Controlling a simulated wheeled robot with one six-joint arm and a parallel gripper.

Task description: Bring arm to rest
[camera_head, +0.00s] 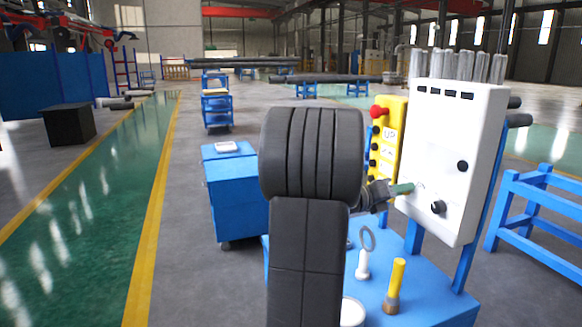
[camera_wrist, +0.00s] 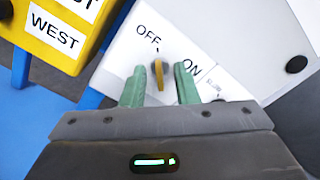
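My gripper (camera_head: 401,189) is at the front of the white control box (camera_head: 455,130), with my dark arm covering the middle of the head view. In the wrist view its two green fingers (camera_wrist: 160,86) are open and apart. A switch knob with a yellow lever (camera_wrist: 158,74) shows between them, with a gap on either side. The lever lies roughly upright in the picture, between the OFF and ON labels. Whether the fingers reach around the knob or stop short of it, I cannot tell.
A yellow button box (camera_head: 388,138) with a red button stands left of the control box. The blue table (camera_head: 430,285) below holds a white-based ring stand (camera_head: 364,254) and a yellow-handled tool (camera_head: 396,285). A blue cabinet (camera_head: 238,200) and a blue frame (camera_head: 540,205) flank it.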

